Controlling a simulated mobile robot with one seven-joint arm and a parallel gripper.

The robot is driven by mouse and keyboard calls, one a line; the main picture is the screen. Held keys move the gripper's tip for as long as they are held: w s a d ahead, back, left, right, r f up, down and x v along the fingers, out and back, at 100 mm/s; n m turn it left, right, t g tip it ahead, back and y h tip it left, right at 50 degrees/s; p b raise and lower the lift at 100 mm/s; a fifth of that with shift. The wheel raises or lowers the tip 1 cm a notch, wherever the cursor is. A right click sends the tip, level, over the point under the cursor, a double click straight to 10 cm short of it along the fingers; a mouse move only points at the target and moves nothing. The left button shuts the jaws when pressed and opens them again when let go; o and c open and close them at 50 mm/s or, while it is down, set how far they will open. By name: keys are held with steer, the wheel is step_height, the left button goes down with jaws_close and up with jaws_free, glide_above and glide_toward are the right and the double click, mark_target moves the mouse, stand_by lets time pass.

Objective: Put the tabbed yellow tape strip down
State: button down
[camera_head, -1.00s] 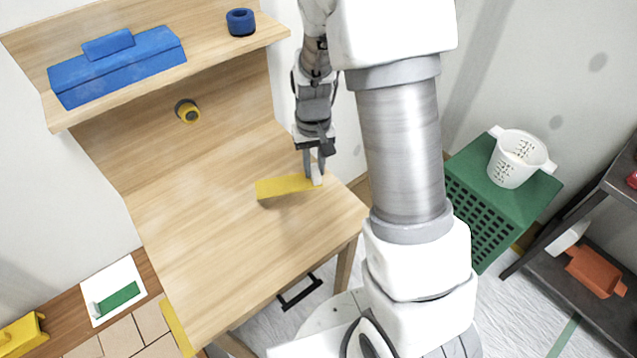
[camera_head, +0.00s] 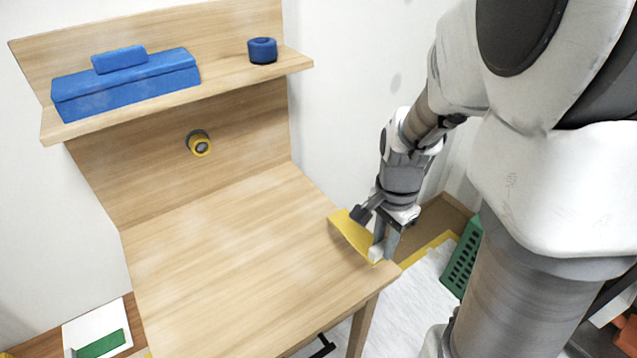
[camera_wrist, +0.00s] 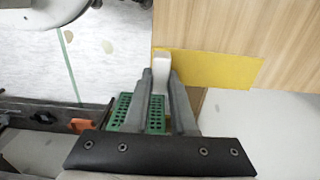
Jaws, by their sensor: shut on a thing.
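The yellow tape strip (camera_head: 352,236) has a white tab (camera_head: 377,252) at one end. My gripper (camera_head: 385,244) is shut on the tab at the right edge of the wooden workbench (camera_head: 230,260). In the head view the strip slants up and left from the fingers, over the bench's right edge. In the wrist view the white tab (camera_wrist: 161,72) sits between the two fingertips (camera_wrist: 161,84), and the strip (camera_wrist: 208,69) extends to the right, partly across the bench top (camera_wrist: 240,25). I cannot tell whether the strip touches the wood.
The bench top is otherwise clear. A blue toolbox (camera_head: 125,88) and a blue tape roll (camera_head: 262,50) sit on the shelf above. A yellow-and-black round piece (camera_head: 199,143) is on the back panel. A green crate (camera_head: 462,262) stands on the floor to the right.

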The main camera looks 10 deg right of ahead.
mark_target(352, 226)
steer(key=w+a+f, duration=0.1)
steer(key=w, duration=0.1)
steer(key=w+a+f+b, duration=0.1)
steer(key=w+f, duration=0.1)
steer(key=w, duration=0.1)
steer(key=w+a+f+b, duration=0.1)
steer(key=w+f, duration=0.1)
steer(key=shift+w+a+f, duration=0.15)
steer(key=shift+w+a, duration=0.25)
steer(key=shift+f+b, duration=0.7)
steer(key=shift+f, duration=1.3)
steer(key=shift+f, duration=0.2)
steer(key=c, duration=0.8)
jaws_free()
steer(key=shift+o, duration=0.2)
steer(key=shift+r, duration=0.15)
